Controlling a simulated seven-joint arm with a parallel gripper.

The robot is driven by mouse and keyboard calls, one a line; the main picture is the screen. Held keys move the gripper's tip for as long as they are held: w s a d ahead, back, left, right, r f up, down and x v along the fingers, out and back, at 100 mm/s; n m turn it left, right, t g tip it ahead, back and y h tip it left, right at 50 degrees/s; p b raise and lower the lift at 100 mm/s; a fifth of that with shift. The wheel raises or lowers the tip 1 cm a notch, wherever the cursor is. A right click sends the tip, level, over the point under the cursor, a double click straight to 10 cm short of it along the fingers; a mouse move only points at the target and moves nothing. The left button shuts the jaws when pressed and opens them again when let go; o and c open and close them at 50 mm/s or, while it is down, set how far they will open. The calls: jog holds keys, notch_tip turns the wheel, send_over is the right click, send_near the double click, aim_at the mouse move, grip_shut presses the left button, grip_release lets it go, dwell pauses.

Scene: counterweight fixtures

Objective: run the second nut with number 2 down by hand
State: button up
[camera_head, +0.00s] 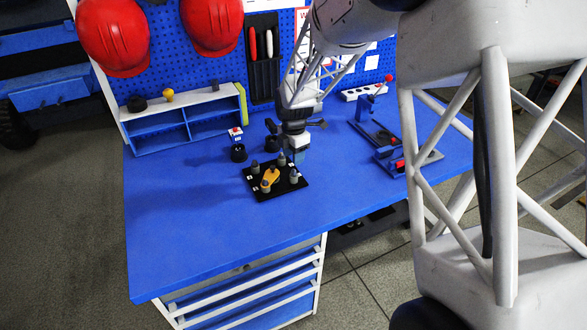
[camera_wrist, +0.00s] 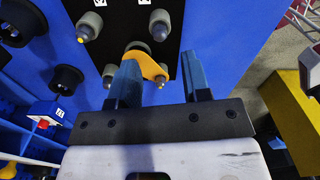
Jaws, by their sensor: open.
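A black plate (camera_head: 285,191) lies on the blue bench with several grey posts or nuts and small white labels. A yellow clamp piece (camera_head: 271,177) sits across its middle and also shows in the wrist view (camera_wrist: 150,66). My gripper (camera_head: 297,157) is over the plate's back right part. In the wrist view its blue fingers (camera_wrist: 162,80) are apart, with the clamp's end and a small stud tip showing between them. I cannot read the label numbers or tell which nut is number 2.
A black cup (camera_head: 238,153) with a red, white and blue block above it stands behind the plate, left. A blue shelf (camera_head: 185,121) is at the back left. A dark fixture with red parts (camera_head: 408,158) stands to the right. The front of the bench is clear.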

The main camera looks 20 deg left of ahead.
aim_at(294, 171)
jog(key=shift+f, duration=3.05)
grip_shut()
